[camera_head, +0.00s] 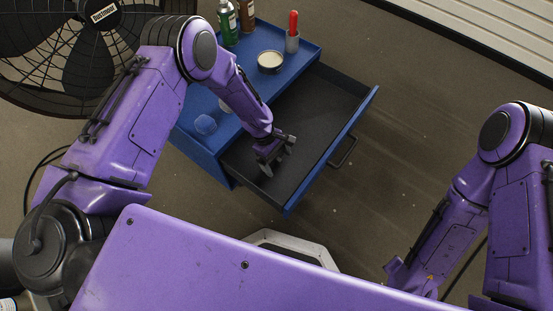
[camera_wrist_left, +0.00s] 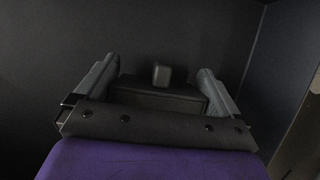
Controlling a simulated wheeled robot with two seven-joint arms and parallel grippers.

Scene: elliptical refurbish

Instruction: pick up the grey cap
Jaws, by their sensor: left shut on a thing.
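My left gripper (camera_head: 273,163) reaches down into the open drawer of the blue cabinet. In the left wrist view its two grey fingers (camera_wrist_left: 158,82) stand on either side of a dark grey blocky thing with a small raised knob, which I take to be the grey cap (camera_wrist_left: 161,76). The gripper is shut on it. The cap is dim against the dark drawer, and its full shape is hard to make out. In the head view I cannot make out the cap at the fingers. My right arm is at the right, and its fingers are not visible.
The drawer (camera_head: 318,105) is pulled out and its visible floor is bare. A fan (camera_head: 85,60) stands left.

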